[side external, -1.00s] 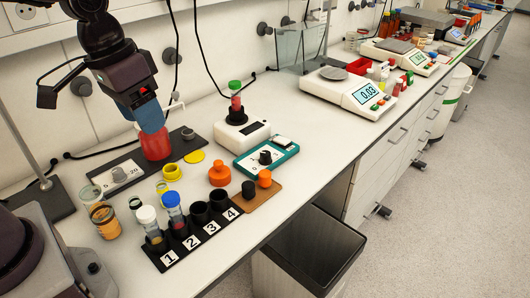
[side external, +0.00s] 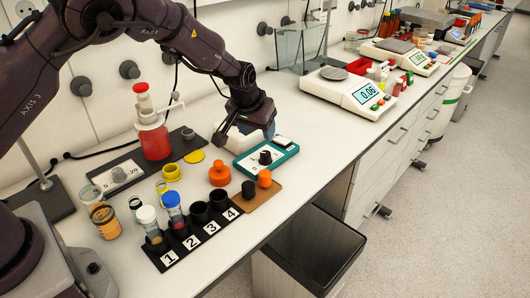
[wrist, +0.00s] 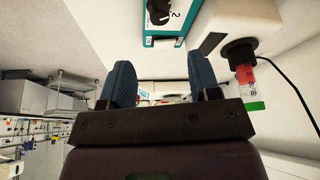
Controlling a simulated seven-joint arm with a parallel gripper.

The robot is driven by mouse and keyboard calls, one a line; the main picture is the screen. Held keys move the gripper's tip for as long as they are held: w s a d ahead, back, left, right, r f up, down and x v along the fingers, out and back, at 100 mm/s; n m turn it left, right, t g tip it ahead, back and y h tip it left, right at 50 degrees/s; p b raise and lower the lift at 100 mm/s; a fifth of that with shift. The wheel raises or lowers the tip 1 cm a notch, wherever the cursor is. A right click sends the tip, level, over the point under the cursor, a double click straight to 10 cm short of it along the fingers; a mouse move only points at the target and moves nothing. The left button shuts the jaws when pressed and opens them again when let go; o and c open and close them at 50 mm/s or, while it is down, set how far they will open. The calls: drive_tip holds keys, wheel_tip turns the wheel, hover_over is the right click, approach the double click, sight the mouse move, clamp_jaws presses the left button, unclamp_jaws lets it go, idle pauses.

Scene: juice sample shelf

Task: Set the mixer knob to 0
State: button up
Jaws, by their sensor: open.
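A black knob (side external: 265,157) sits on a white panel with printed numbers, on a teal-framed box (side external: 285,160) lying on the bench. In the wrist view the knob (wrist: 158,12) is cut off by the top edge, with a "2" beside it. Which number it points to is too small to tell. My gripper (side external: 262,132) is above and just behind the teal box, apart from the knob. The wrist view shows its two blue fingers (wrist: 163,85) spread with nothing between them. My arm partly hides the white device behind the box.
A tube with red contents and a green cap (wrist: 245,85) stands in the white device (wrist: 225,30). An orange bottle (side external: 219,174), a brown pad (side external: 262,194) and a numbered black rack (side external: 195,240) are in front. A red flask (side external: 154,143) is left. A balance (side external: 350,92) is right.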

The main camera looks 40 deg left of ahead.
sight(266, 153)
drive_tip(key=x, duration=1.1)
drive_tip(key=shift+f, duration=0.2)
drive_tip(key=shift+c, duration=0.5)
drive_tip(key=c, duration=0.8)
drive_tip(key=shift+c, duration=0.2)
drive_tip(key=shift+n, duration=0.3)
drive_tip(key=n+y, duration=0.1)
drive_tip(key=n, duration=0.1)
drive_tip(key=n+g+y, duration=0.1)
drive_tip(key=n, duration=0.2)
drive_tip(key=shift+d, duration=0.1)
drive_tip(key=n+g, duration=0.1)
drive_tip(key=n, duration=0.2)
drive_tip(key=n+g+y, duration=0.1)
drive_tip(key=n, duration=0.2)
drive_tip(key=shift+r, duration=0.1)
drive_tip(key=shift+n, duration=0.3)
drive_tip(key=o, duration=0.9)
